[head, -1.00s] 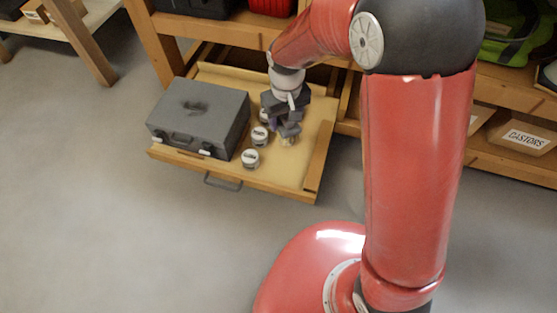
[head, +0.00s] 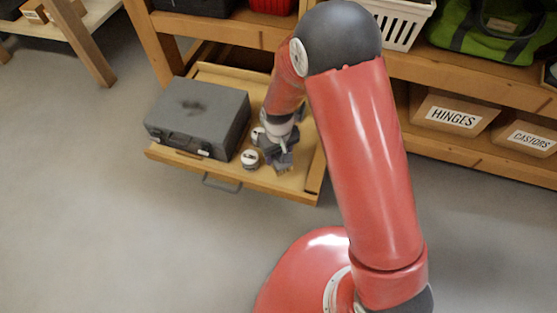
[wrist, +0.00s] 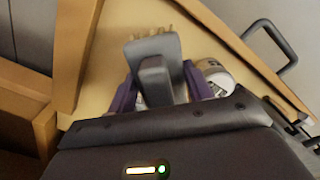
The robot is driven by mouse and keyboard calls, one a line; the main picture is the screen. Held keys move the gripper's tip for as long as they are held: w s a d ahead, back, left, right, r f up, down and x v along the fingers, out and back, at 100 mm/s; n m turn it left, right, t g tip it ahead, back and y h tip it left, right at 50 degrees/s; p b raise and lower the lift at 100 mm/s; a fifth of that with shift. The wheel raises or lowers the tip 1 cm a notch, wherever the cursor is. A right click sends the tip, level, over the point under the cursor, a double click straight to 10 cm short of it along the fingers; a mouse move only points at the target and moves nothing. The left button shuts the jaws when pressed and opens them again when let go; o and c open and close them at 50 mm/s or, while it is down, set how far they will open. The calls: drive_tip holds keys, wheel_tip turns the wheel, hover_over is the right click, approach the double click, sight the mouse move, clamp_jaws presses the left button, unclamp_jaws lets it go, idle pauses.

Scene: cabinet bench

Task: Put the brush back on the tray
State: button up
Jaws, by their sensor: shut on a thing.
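The brush (wrist: 158,62) has a grey body and pale tan bristles. My gripper (wrist: 160,88), with purple finger pads, is shut on it in the wrist view, and the bristles point away from my wrist. The tray (head: 313,178) is a pale wooden pull-out with a raised rim and a grey front handle. In the head view my gripper (head: 280,160) is over the tray's front right part, close to a jar. I cannot tell whether the brush touches the tray surface. My arm hides part of the tray's back.
A grey case (head: 197,115) fills the tray's left side. A white-lidded jar (head: 250,159) stands just left of my gripper, with another jar (head: 257,136) behind it. Bins of hinges (head: 452,115) and castors (head: 530,138) sit on the shelf at right.

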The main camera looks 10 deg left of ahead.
sight(278, 161)
drive_tip(key=shift+f, duration=1.8)
drive_tip(key=shift+b, duration=0.3)
drive_tip(key=shift+f, duration=0.2)
drive_tip(key=o, duration=1)
drive_tip(key=shift+r, duration=0.1)
